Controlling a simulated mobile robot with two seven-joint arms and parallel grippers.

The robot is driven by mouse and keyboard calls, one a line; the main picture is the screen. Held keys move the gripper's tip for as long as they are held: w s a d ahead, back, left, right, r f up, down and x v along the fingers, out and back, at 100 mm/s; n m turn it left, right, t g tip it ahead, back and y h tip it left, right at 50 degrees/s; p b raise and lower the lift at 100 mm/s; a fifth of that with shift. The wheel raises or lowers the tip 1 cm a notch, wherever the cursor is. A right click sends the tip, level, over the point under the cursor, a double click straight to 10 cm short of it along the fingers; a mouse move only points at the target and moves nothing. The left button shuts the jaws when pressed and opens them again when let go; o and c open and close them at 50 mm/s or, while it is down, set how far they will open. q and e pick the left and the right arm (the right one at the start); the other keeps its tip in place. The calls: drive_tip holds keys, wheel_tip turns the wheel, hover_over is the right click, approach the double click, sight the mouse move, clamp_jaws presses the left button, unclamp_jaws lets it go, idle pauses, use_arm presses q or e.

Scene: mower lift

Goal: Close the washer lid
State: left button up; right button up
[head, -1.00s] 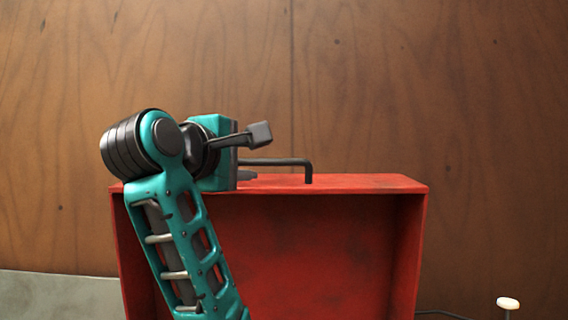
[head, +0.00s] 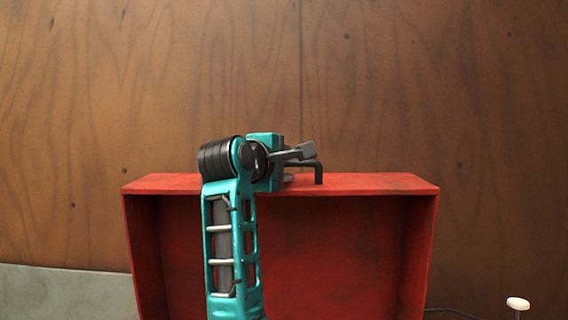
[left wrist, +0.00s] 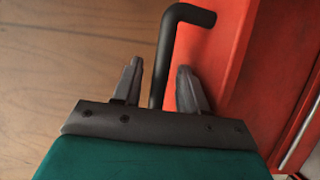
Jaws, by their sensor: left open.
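The washer lid appears to be the red, hollow, box-like panel (head: 330,260), standing raised with its open side facing me in the head view. A black bent handle (head: 319,174) stands at its top edge. My left gripper (head: 300,170) is at that top edge, just left of the handle's bend. In the left wrist view, the open fingers (left wrist: 160,85) lie on either side of the black handle (left wrist: 185,14), whose straight part runs between them. The right finger is close to the red surface (left wrist: 228,50). My right gripper is not in view.
A brown wooden wall (head: 450,100) fills the background. A grey surface (head: 60,290) is at the lower left. A white-topped post (head: 518,304) and a dark cable (head: 455,312) are at the lower right. The space above the red panel is clear.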

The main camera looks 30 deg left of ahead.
use_arm(q)
drive_tip(key=shift+c, duration=0.4)
clamp_jaws()
